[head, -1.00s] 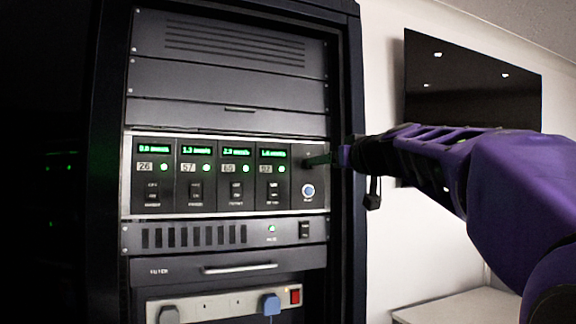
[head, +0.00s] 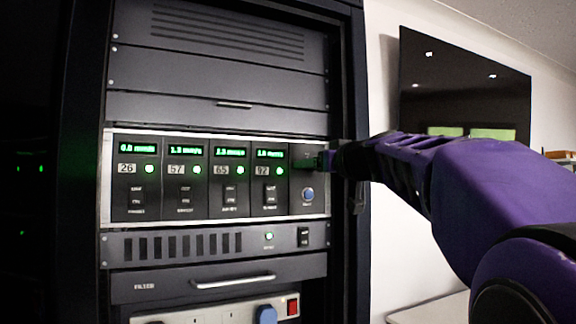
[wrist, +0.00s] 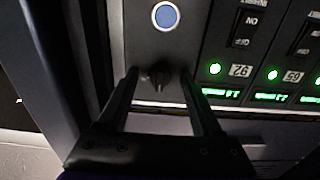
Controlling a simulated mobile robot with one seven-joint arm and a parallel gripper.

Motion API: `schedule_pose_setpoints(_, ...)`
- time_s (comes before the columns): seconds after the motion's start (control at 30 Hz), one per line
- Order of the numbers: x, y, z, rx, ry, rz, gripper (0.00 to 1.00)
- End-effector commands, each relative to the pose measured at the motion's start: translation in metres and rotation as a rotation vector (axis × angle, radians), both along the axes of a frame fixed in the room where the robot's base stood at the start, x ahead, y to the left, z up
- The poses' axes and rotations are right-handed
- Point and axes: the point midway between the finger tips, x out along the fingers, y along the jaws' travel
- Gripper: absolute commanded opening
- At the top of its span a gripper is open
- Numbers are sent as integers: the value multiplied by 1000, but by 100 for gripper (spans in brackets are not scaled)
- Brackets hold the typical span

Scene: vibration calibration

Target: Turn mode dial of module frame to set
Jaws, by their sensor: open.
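The module frame (head: 104,195) is a wide grey-edged unit in the rack, with several numbered modules and a plain panel at its right end. The mode dial (wrist: 159,79) is a small dark knob on that end panel, below the blue button in the upside-down wrist view. My gripper (wrist: 160,73) is open, with one finger on each side of the dial and a gap on both sides. In the head view my gripper (head: 318,160) reaches the panel from the right, and its fingers largely hide the dial.
A round blue button (head: 308,195) sits on the same panel, close to the dial. The rack's right post (head: 349,90) stands beside my wrist. Below are a vented unit (head: 180,244), a drawer with a handle (head: 233,281) and a socket strip (head: 210,316). A wall screen (head: 460,90) hangs at right.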

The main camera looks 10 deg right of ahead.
Motion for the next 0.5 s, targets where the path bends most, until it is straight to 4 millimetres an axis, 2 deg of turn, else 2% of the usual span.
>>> schedule_pose_setpoints(0.03, 0, 0, 0, 0, 0, 0, 67)
schedule_pose_setpoints(0.07, 0, 0, 0, 0, 0, 0, 61)
schedule_pose_setpoints(0.4, 0, 0, 0, 0, 0, 0, 0)
schedule_pose_setpoints(0.5, 0, 0, 0, 0, 0, 0, 0)
